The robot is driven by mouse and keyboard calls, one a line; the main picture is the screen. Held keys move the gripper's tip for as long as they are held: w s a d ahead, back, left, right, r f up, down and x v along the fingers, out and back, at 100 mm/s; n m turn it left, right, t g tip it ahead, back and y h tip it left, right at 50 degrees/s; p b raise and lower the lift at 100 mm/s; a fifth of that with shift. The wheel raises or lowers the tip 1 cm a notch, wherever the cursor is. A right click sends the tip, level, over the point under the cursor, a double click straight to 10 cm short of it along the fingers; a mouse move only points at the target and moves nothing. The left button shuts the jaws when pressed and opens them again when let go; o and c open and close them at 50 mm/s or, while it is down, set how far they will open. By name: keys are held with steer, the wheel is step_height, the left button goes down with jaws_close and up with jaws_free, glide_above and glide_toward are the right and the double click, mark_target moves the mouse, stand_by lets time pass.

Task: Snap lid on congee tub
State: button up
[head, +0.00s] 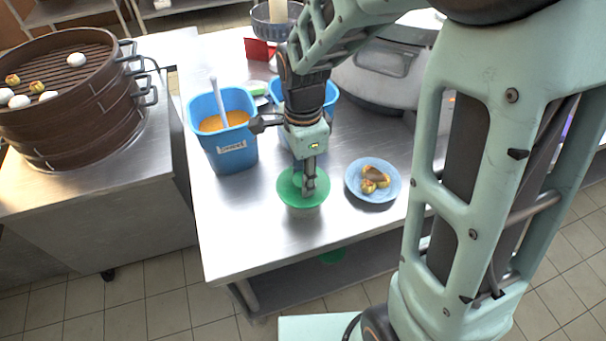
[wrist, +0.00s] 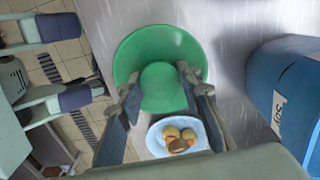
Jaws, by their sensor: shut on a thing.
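In the wrist view the lid (wrist: 135,54) fills the space past my fingers (wrist: 158,84), one finger on each side of the raised centre.
A blue bin (head: 232,152) with orange liquid and a ladle stands behind left, another blue bin (head: 328,97) behind my gripper. A large grey cooker (head: 372,75) is at back right. The table's front left is clear.

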steer(key=o, duration=1.3)
steer(key=shift+c, duration=0.2)
steer(key=shift+o, duration=0.4)
steer(key=o, duration=0.4)
steer(key=shift+r, duration=0.15)
steer(key=shift+r+p, duration=2.75)
steer(key=shift+r, duration=0.65)
